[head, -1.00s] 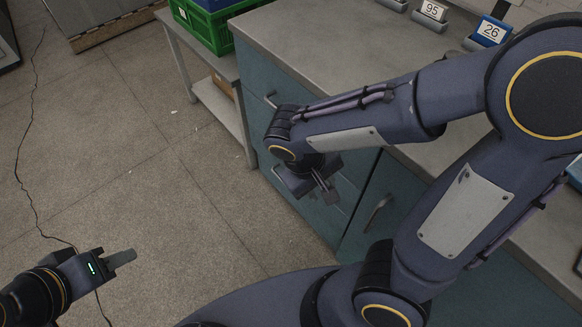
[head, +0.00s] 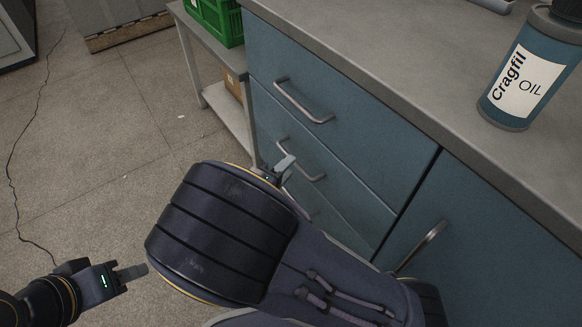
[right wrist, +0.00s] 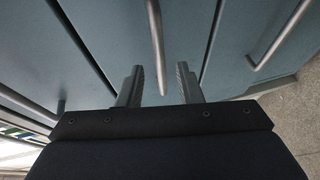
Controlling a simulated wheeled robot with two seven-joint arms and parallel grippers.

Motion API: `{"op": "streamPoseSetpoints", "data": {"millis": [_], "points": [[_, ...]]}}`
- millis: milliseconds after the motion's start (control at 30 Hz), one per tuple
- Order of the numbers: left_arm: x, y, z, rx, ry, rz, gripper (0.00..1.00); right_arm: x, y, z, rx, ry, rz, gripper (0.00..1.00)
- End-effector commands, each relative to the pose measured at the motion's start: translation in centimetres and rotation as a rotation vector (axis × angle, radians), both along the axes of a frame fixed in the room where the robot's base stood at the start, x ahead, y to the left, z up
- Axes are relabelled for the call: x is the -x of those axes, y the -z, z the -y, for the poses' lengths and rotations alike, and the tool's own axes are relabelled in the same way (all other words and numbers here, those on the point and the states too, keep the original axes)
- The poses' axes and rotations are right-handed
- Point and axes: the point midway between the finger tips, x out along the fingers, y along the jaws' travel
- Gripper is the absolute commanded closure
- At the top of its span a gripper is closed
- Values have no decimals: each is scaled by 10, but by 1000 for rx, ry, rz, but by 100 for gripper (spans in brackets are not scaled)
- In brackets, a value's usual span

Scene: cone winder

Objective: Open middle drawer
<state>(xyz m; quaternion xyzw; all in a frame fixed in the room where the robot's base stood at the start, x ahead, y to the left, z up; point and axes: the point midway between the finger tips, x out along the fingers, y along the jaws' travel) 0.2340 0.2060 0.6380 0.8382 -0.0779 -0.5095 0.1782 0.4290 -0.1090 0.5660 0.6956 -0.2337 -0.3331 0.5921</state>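The blue cabinet has a stack of drawers, all looking closed. The middle drawer (head: 327,181) has a grey bar handle (head: 307,167). My right gripper (head: 283,170) is at that handle, partly hidden behind my own arm. In the right wrist view, the right gripper (right wrist: 159,86) is open, its two fingers apart. The middle handle (right wrist: 156,40) runs between the fingers, with a gap visible on each side. My left gripper (head: 132,271) is far off to the left above the floor; its finger opening cannot be made out.
The top drawer handle (head: 303,103) is above, and a lower drawer handle (right wrist: 280,32) is to the right in the wrist view. A cabinet door handle (head: 424,245) is at right. An oil bottle (head: 528,80) stands on the worktop (head: 400,60). The floor (head: 110,165) at left is open.

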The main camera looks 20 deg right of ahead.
Motion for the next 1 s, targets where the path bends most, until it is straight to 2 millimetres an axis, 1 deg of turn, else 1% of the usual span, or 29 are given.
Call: {"op": "streamPoseSetpoints", "data": {"millis": [33,100,200,500,567,700,767,1000], "points": [[0,5,0,0,0,0,64,-5,4,6,-2,3,-1,68],[0,7,0,0,0,0,64,-10,5,12,-2,3,0,68],[0,8,0,0,0,0,64,-15,6,17,-2,1,-2,68],[0,8,0,0,0,-1,64,-17,5,19,-2,1,-2,68],[0,8,0,0,0,0,64,-17,5,19,-2,1,-2,74],[0,8,0,0,0,0,64,-17,5,19,-2,1,-2,92],[0,8,0,0,0,0,64,-17,5,19,-2,1,-2,100],[0,8,0,0,0,0,64,-17,5,19,-1,1,-3,100]]}}
